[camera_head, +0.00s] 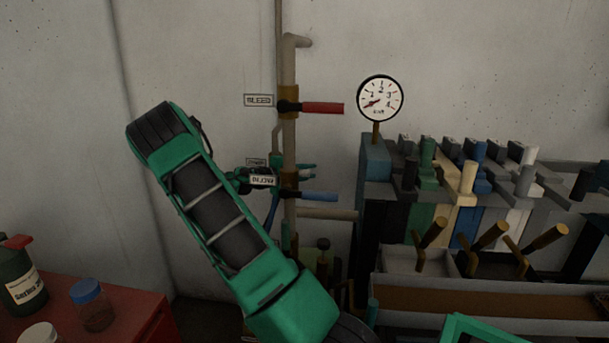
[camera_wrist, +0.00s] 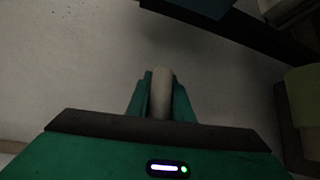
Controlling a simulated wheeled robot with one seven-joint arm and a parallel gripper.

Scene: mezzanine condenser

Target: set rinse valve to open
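A vertical pale pipe (camera_head: 289,70) on the wall carries lever valves. The top lever is red (camera_head: 322,108), beside a "BLEED" label (camera_head: 258,100), and points right. A blue lever (camera_head: 320,196) lower down also points right. My gripper (camera_head: 306,172) is at the pipe between these two levers, its fingers pointing right. In the wrist view, the two teal fingers (camera_wrist: 161,98) sit close on both sides of a pale rounded bar (camera_wrist: 161,88), apparently a valve handle.
A round gauge (camera_head: 380,98) stands right of the pipe. A bank of blocks and levers (camera_head: 467,185) fills the right, above a brown trough (camera_head: 480,300). A red table (camera_head: 125,300) with a bottle (camera_head: 22,280) and jars is at lower left.

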